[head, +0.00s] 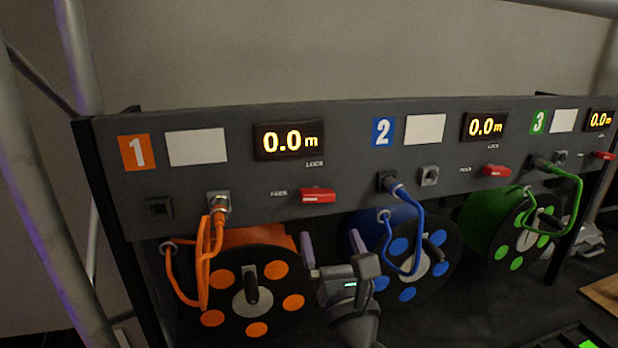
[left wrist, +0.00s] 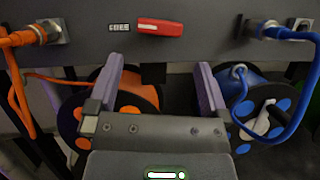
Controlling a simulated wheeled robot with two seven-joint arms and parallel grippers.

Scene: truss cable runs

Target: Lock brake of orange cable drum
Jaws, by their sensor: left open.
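The orange cable drum (head: 256,282) sits at the left under the panel section marked 1, with an orange cable (head: 204,262) plugged in above it. Its red brake lever (head: 318,195) lies roughly level on the panel, between the words FREE and LOCK. In the left wrist view the red lever (left wrist: 160,27) is beyond the fingertips, near the top. My left gripper (head: 331,243) is open and empty, below the lever and apart from it. In the left wrist view its two fingers (left wrist: 158,78) stand wide apart with nothing between them. My right gripper is not in view.
The blue drum (head: 410,262) and green drum (head: 505,232) stand to the right, each with a red lever above. The blue cable (head: 410,235) hangs in front of its drum. The dark panel (head: 225,125) carries displays reading 0.0 m. A truss pole (head: 40,200) stands at left.

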